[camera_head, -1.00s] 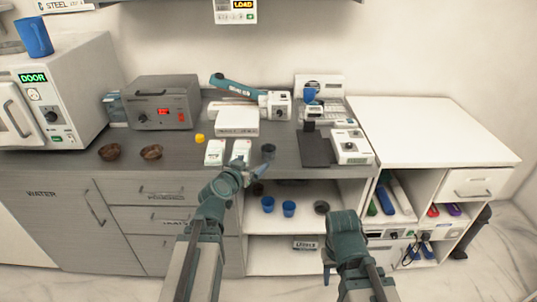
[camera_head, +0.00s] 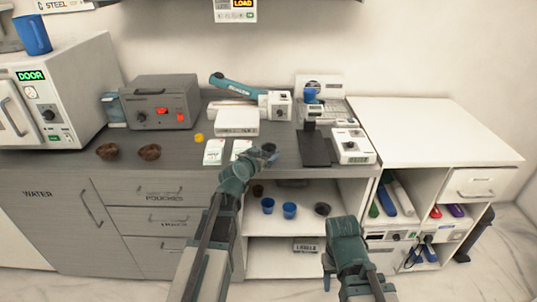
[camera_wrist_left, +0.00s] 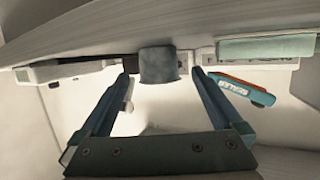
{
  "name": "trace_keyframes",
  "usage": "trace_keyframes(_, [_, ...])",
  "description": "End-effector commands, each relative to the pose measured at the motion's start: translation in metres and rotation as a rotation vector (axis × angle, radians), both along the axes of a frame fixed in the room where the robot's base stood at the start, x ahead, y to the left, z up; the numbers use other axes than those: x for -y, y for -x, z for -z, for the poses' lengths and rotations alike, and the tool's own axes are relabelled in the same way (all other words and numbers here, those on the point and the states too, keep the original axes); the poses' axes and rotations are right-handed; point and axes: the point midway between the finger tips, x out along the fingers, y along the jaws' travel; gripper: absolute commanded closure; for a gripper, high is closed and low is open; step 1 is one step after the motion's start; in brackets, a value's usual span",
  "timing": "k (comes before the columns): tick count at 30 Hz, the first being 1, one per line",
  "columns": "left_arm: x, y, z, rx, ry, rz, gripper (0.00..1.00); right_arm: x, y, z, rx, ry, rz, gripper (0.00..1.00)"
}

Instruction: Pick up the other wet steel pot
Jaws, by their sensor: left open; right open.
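A small dark grey pot (camera_head: 269,148) stands near the front edge of the grey counter (camera_head: 190,152). My left gripper (camera_head: 262,157) is open just in front of it. In the left wrist view the grey pot (camera_wrist_left: 158,66) appears ahead, in line with the gap between the open fingers (camera_wrist_left: 162,88). I cannot tell whether the fingers touch it. My right gripper (camera_head: 328,275) is open and empty, low in front of the shelves. Another dark round pot (camera_head: 322,209) sits on the open shelf below. I cannot see wetness on either.
Two white packets (camera_head: 214,152) lie left of the pot. A black-based stand (camera_head: 316,150) and a white scale (camera_head: 352,146) are to its right. Two brown bowls (camera_head: 107,152) sit farther left. Two blue cups (camera_head: 289,210) stand on the shelf. The white right-hand top (camera_head: 425,130) is clear.

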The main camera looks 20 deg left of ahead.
Motion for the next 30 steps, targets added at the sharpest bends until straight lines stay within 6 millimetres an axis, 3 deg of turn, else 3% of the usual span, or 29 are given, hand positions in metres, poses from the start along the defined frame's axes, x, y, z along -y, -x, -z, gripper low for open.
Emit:
trace_keyframes(6, [0.005, -0.034, 0.009, 0.000, 0.000, 0.000, 0.00, 0.000, 0.000, 0.009, 0.000, 0.000, 0.000, 0.50])
trace_keyframes(14, [0.006, -0.037, 0.008, 0.000, 0.001, 0.000, 0.00, 0.000, 0.000, 0.009, 0.000, 0.000, 0.000, 0.50])
trace_keyframes(28, [0.005, -0.037, 0.009, 0.000, 0.001, 0.000, 0.81, 0.000, 0.000, 0.009, 0.000, 0.000, 0.000, 0.50])
trace_keyframes(30, [0.005, -0.037, 0.008, 0.000, 0.001, 0.000, 0.83, 0.000, 0.000, 0.009, 0.000, 0.000, 0.000, 0.50])
